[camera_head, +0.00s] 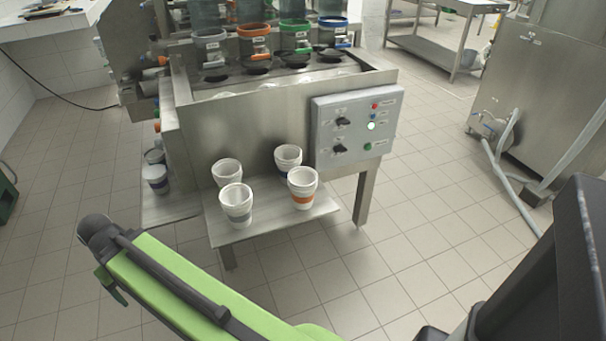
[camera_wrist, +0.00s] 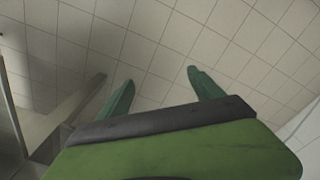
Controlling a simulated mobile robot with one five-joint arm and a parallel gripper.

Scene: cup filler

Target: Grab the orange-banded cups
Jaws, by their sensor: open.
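A white cup with an orange band (camera_head: 303,196) stands upright at the front right of a low steel shelf (camera_head: 270,222) on the cup filler. Two cups with blue or grey bands stand near it: one at the front left (camera_head: 236,207) and one behind (camera_head: 287,160). Another white cup (camera_head: 227,173) stands at the back left, its band mostly hidden. My gripper (camera_wrist: 157,90) is open and empty in the wrist view, with two green fingers apart above floor tiles. No cup is between them. In the head view my fingertips are not clearly seen.
The filler's control box (camera_head: 356,125) hangs just right of the cups, above a steel leg (camera_head: 362,198). More cups (camera_head: 156,179) stand on a side ledge at the left. The tiled floor before the shelf is clear. A steel tank (camera_head: 540,90) with hoses stands at the right.

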